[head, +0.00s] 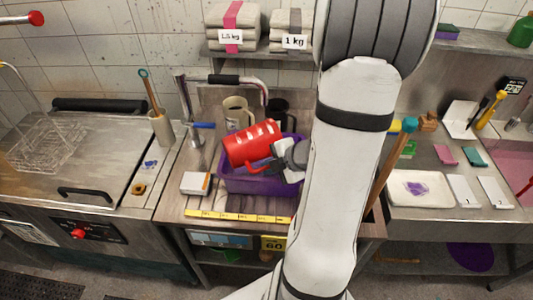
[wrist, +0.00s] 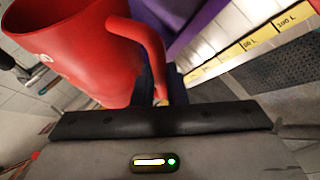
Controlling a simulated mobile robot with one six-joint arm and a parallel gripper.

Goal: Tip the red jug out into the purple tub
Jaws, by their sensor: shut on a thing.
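The red jug (head: 251,145) is held tilted over the purple tub (head: 259,186) in the head view. Its body leans to the left, with its handle on the lower side. My gripper (head: 284,161) is shut on the jug's handle. In the wrist view the red jug (wrist: 72,45) fills the upper left, and its handle runs down to my gripper (wrist: 160,92). Part of the purple tub (wrist: 190,22) shows behind the handle. The inside of the tub is mostly hidden by the jug and my arm. I cannot see any contents leaving the jug.
A beige mug (head: 236,113) and a dark mug (head: 278,112) stand behind the tub. A small white box (head: 196,183) is to its left. A yellow measuring strip (head: 235,216) runs along the front edge. A wooden-handled tool (head: 393,165) leans at the right.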

